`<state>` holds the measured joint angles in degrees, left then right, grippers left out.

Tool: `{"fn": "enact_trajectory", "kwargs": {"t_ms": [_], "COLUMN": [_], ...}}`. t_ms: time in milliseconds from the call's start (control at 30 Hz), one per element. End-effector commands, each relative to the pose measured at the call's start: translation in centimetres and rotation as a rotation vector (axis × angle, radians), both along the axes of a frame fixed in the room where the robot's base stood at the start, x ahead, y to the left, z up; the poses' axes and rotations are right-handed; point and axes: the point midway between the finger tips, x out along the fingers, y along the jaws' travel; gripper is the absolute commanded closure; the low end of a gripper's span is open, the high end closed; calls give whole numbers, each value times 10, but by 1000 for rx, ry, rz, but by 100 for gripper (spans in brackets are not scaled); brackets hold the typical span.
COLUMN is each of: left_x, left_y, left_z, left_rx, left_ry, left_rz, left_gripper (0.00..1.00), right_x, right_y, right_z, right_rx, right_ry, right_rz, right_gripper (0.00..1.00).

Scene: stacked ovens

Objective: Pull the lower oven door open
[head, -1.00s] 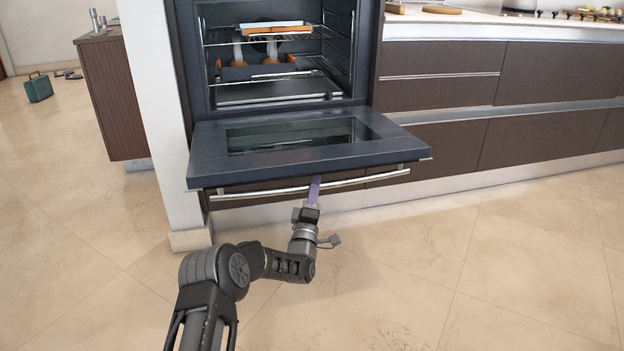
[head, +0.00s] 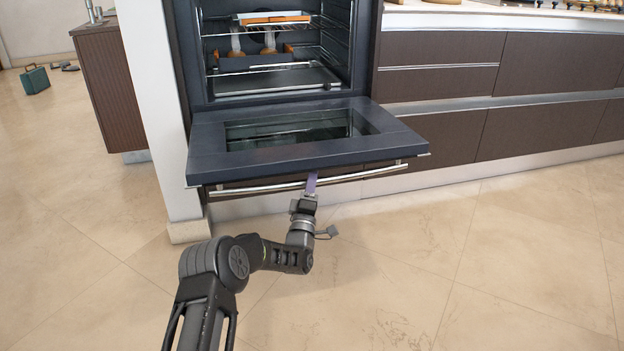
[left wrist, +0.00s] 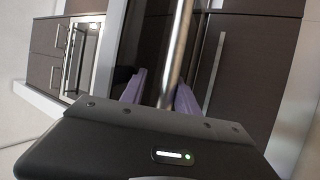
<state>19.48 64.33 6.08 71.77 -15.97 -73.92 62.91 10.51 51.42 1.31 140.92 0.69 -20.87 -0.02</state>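The oven door (head: 290,140) is dark with a glass window and is folded down to nearly level. Its silver bar handle (head: 240,190) runs along the front edge. In the left wrist view the handle (left wrist: 176,50) passes between the two purple fingers, which stand apart on either side, with a gap visible on the left finger's side. The oven cavity (head: 275,50) is open to view. My right gripper is not in view.
Inside the oven are wire racks, a tray (head: 275,78) and some items. Brown drawers (head: 440,65) stand to the right and a white wall panel (head: 160,100) to the left. The tiled floor (head: 430,260) in front is clear.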

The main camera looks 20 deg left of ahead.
Motion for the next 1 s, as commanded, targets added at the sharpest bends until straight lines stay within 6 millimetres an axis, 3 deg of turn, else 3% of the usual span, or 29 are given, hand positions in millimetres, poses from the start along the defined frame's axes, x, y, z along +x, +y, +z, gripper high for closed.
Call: {"fn": "enact_trajectory", "kwargs": {"t_ms": [167, 333, 433, 700, 1000], "left_x": [-4, -21, -31, -56, -69], "left_y": [-3, -6, -5, -11, -14], "left_z": [2, -6, -20, -33, -34], "left_rx": [2, 0, -5, -6, -1], "left_ry": [-4, -1, 4, 9, 0], "left_rz": [-4, -2, 2, 1, 2], "left_gripper": [58, 58, 58, 58, 58], "right_x": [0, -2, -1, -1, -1], "right_y": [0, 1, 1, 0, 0], "right_z": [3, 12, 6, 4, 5], "right_rx": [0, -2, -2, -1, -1], "right_ry": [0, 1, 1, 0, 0], "right_rz": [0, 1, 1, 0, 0], "right_gripper": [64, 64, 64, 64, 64]}}
